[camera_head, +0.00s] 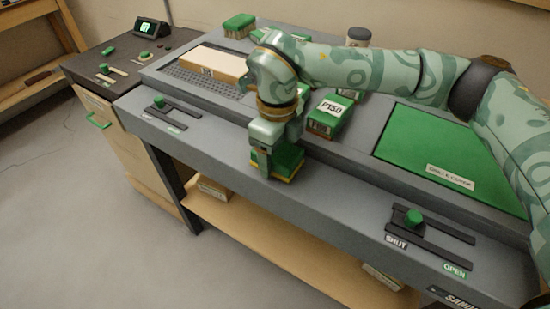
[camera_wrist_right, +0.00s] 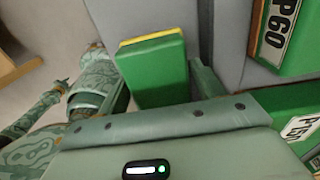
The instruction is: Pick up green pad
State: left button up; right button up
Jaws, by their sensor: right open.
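The green pad (camera_head: 286,161), a green block with a yellow layer along one edge, is at the front edge of the grey bench. My right gripper (camera_head: 277,157) is directly over it, pointing down, and partly hides it. In the right wrist view the pad (camera_wrist_right: 153,72) lies between my two open fingers (camera_wrist_right: 160,88), with the yellow strip at its far end. I cannot tell whether either finger touches it.
A green block labelled P150 (camera_head: 327,116) sits just behind my right gripper. A P60 label (camera_wrist_right: 277,30) shows close by in the wrist view. A wooden board (camera_head: 212,64) lies on a grid at left. A green panel (camera_head: 440,150) and a slider knob (camera_head: 414,217) are at right.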

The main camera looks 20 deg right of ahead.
jog(key=shift+s+r, duration=0.1)
jog(key=c, duration=0.7)
pick_arm(q)
jog(key=shift+w+a, duration=0.15)
jog(key=shift+a, duration=0.25)
jog(key=shift+r, duration=0.1)
